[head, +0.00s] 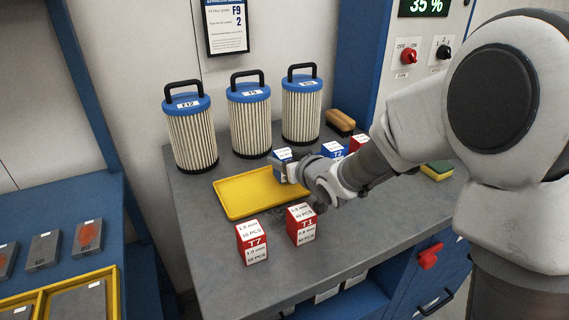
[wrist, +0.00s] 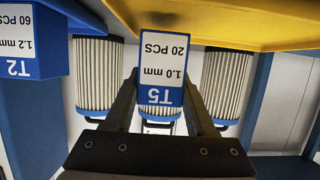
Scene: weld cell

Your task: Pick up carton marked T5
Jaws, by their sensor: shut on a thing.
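The carton marked T5 (wrist: 164,58) is a small blue and white box, with "1.0 mm" and "20 PCS" on its face, upside down in the wrist view. My gripper (wrist: 160,88) is shut on it, one finger on each side. In the head view the blue and white carton (head: 281,155) shows at my gripper (head: 288,170), by the right back part of the yellow tray (head: 232,213). Its lower part is hidden there by the gripper. I cannot tell its exact height above the bench.
A blue T2 carton (head: 334,150) and a red carton (head: 358,142) stand right of the gripper, partly behind my arm. Red T7 (head: 252,243) and T1 (head: 301,225) cartons stand in front. Several filter cylinders (head: 249,122) line the back. The tray looks empty.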

